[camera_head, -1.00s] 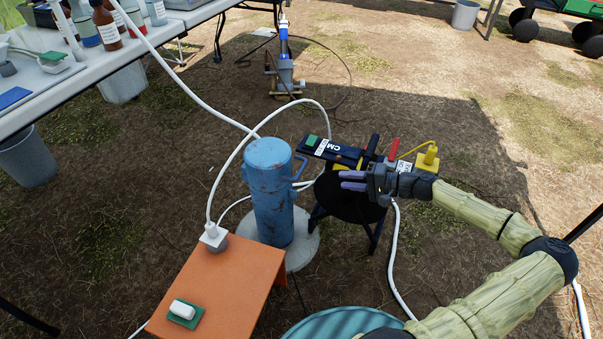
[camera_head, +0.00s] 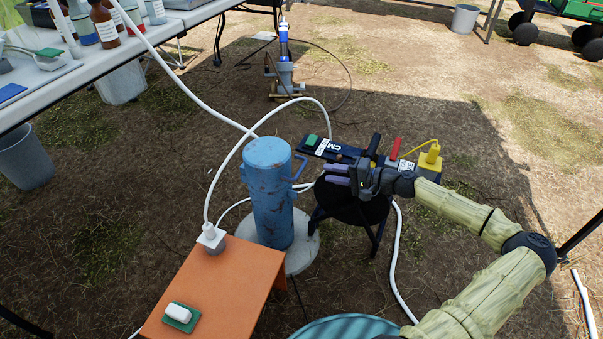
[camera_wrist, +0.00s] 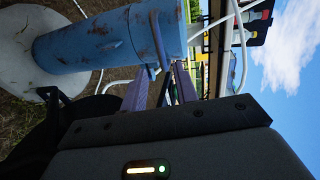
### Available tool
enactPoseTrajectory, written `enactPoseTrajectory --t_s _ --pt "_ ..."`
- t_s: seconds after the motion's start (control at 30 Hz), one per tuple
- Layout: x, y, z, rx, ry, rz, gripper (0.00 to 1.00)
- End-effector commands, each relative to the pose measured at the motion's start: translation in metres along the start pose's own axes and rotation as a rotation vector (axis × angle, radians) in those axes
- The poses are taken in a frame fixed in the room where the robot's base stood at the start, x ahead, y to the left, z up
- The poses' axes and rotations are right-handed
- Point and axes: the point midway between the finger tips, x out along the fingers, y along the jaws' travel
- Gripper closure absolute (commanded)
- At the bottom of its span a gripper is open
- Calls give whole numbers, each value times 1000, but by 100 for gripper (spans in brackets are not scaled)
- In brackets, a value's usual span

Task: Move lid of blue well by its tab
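The blue well (camera_head: 271,200) is an upright, rust-marked blue cylinder on a pale round base (camera_head: 302,250). Its blue lid (camera_head: 267,152) sits on top, with a looped tab (camera_head: 300,168) sticking out on the right. My gripper (camera_head: 337,174) is just right of the tab, its purple fingers pointing left at it. In the wrist view the fingers (camera_wrist: 160,72) are spread apart, with the well (camera_wrist: 88,42) lying sideways beyond them. The tab (camera_wrist: 158,42) is close to the fingertips there. I see no grip on it.
A black stool (camera_head: 350,207) stands under my gripper, with a dark device marked CM (camera_head: 335,147) and a yellow box (camera_head: 430,162) behind. An orange table (camera_head: 225,285) stands at front left. White hoses (camera_head: 245,140) arch past the well. A white table (camera_head: 75,60) is at upper left.

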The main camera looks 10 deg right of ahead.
Motion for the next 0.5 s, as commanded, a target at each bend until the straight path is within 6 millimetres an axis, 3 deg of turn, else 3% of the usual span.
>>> enactPoseTrajectory --t_s 0.5 --pt "91 3 0 -2 0 1 70"
